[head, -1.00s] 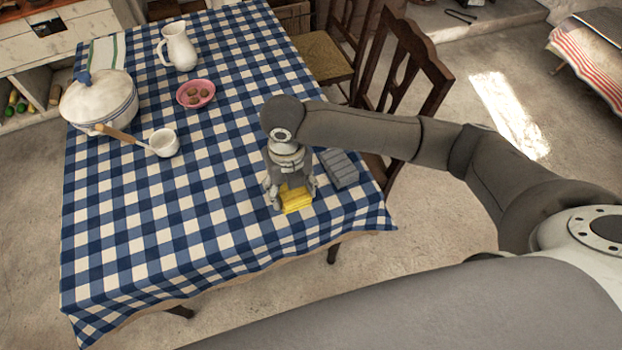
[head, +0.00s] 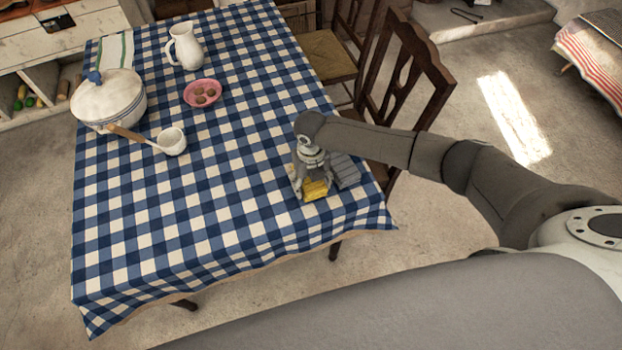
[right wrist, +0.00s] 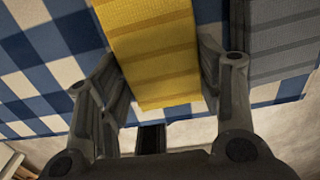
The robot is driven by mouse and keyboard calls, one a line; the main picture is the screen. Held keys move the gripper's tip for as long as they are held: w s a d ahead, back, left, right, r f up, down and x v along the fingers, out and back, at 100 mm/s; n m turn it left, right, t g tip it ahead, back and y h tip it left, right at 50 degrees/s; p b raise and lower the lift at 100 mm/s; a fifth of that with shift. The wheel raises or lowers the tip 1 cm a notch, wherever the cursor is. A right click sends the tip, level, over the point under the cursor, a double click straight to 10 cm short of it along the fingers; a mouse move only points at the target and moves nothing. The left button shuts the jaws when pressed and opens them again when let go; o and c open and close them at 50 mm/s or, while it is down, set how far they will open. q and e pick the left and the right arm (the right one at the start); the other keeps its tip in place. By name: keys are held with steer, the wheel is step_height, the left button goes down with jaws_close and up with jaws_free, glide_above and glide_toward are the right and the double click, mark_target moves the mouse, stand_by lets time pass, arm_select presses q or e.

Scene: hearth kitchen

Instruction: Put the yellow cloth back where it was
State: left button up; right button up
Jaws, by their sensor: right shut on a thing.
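The yellow cloth (head: 315,189) is at the right front part of the checked tablecloth, under my right gripper (head: 312,184). In the right wrist view the folded yellow cloth (right wrist: 155,60) lies between the two fingers of the right gripper (right wrist: 160,90), which is shut on it. A grey folded cloth (head: 345,170) lies on the table just right of the gripper, close beside the yellow one; it also shows in the right wrist view (right wrist: 280,45). I cannot tell whether the yellow cloth touches the table. My left gripper is not in view.
A chair (head: 405,75) stands against the right side. The front left is clear.

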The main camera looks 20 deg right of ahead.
mark_target(311, 183)
steer(key=shift+f, duration=0.15)
steer(key=o, duration=1)
steer(key=shift+r, duration=0.35)
step_height(311, 183, up, 12)
steer(key=shift+f+b, duration=0.15)
steer(key=shift+b, duration=0.85)
